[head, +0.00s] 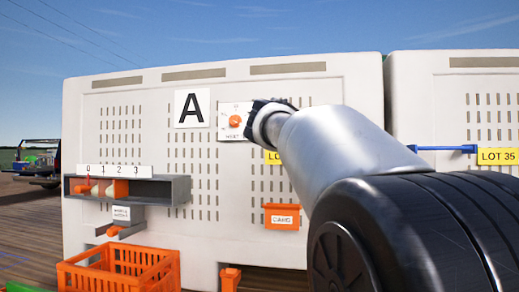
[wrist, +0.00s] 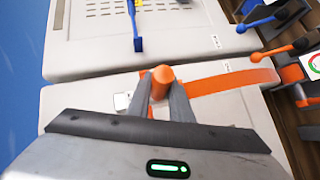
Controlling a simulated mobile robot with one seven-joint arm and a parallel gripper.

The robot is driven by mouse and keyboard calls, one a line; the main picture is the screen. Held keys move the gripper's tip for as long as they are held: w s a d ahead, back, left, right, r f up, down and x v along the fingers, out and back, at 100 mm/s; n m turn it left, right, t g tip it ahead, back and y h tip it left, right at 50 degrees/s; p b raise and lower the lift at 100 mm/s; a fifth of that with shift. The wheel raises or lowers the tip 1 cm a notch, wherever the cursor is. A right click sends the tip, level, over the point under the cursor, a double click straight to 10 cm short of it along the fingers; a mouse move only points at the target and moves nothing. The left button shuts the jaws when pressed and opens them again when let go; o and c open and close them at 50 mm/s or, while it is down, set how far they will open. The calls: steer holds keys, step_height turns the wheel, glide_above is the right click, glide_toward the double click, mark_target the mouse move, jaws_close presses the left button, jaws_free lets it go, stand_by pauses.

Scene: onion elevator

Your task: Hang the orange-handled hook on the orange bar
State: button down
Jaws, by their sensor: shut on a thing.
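My gripper (wrist: 162,84) shows in the wrist view, its two grey fingers closed on either side of a round orange handle (wrist: 164,73). I take this as the hook's orange handle; the hook part itself is hidden. No orange bar shows clearly in the head view; the area beside the partly covered yellow label (head: 273,157) is behind my arm. In the wrist view a broad orange strip (wrist: 235,82) runs right from beside the fingers; I cannot tell whether it is the bar.
A blue bar (head: 445,148) sticks out by the LOT 35 label (head: 498,156); it also shows in the wrist view (wrist: 134,25). A white panel with an orange knob (head: 236,121), an orange CARD box (head: 282,216), a grey shelf (head: 150,190) and an orange crate (head: 120,268) are nearby.

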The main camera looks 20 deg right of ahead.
steer(key=shift+w+d+r+p, duration=0.1)
steer(key=shift+w+d+p, duration=0.4)
steer(key=shift+w+p, duration=0.25)
steer(key=shift+w+d+r+p, duration=0.1)
steer(key=shift+w+d+p, duration=0.4)
steer(key=shift+w, duration=0.3)
steer(key=shift+w+d+p, duration=0.45)
steer(key=shift+w+p, duration=0.2)
steer(key=shift+w, duration=0.15)
steer(key=shift+w+d+f, duration=0.15)
steer(key=shift+w+d, duration=0.05)
steer(key=shift+w, duration=0.05)
step_height(320, 180, down, 4)
steer(key=b, duration=0.3)
steer(key=shift+a+b, duration=0.1)
steer(key=shift+b, duration=0.3)
steer(key=c, duration=1.5)
jaws_free()
steer(key=shift+f, duration=0.1)
